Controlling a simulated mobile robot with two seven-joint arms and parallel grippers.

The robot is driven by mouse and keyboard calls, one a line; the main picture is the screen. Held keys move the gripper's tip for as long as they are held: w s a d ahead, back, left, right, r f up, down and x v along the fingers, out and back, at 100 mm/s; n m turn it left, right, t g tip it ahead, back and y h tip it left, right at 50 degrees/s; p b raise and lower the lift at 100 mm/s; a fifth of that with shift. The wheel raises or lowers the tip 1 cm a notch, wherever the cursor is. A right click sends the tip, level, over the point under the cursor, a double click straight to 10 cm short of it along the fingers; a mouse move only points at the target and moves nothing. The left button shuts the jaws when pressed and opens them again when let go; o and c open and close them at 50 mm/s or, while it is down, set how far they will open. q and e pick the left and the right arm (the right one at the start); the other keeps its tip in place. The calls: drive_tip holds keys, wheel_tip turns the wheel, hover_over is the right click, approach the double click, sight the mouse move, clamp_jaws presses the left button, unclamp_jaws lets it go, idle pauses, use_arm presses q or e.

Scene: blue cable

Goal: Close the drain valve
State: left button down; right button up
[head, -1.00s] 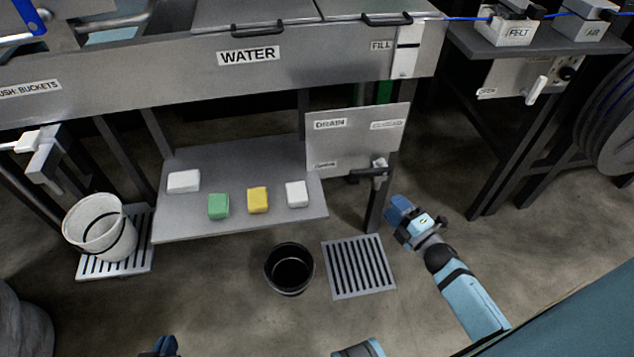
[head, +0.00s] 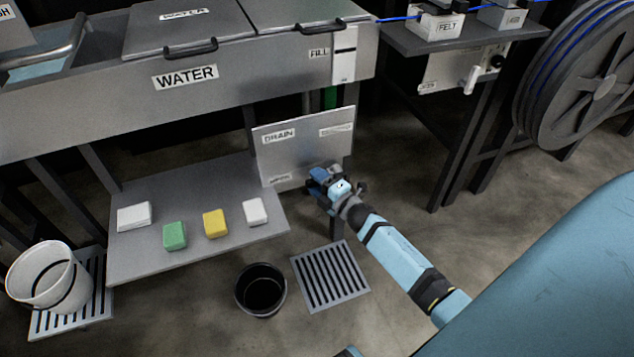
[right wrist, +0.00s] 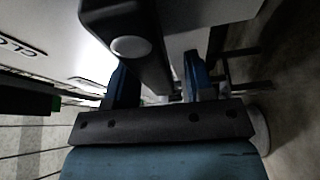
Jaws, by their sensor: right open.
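The drain panel (head: 303,150) is a grey plate labelled DRAIN below the water tank. My right gripper (head: 318,178) is at its lower right corner and covers the drain valve handle in the head view. In the right wrist view, the dark valve handle (right wrist: 158,65) with a round light cap runs down between the two blue fingers of my right gripper (right wrist: 160,85). The fingers are apart, one on each side of the handle; I cannot tell whether either touches it. The panel's white face, with part of a label, fills the left of that view. My left gripper is not in view.
A shelf (head: 195,258) left of the panel holds several blocks. A black bucket (head: 261,290) stands on the floor beside a floor grate (head: 330,276). A white bucket (head: 45,275) is at far left. A cable reel (head: 590,85) stands at right.

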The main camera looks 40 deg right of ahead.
drive_tip(key=shift+w, duration=0.1)
clamp_jaws()
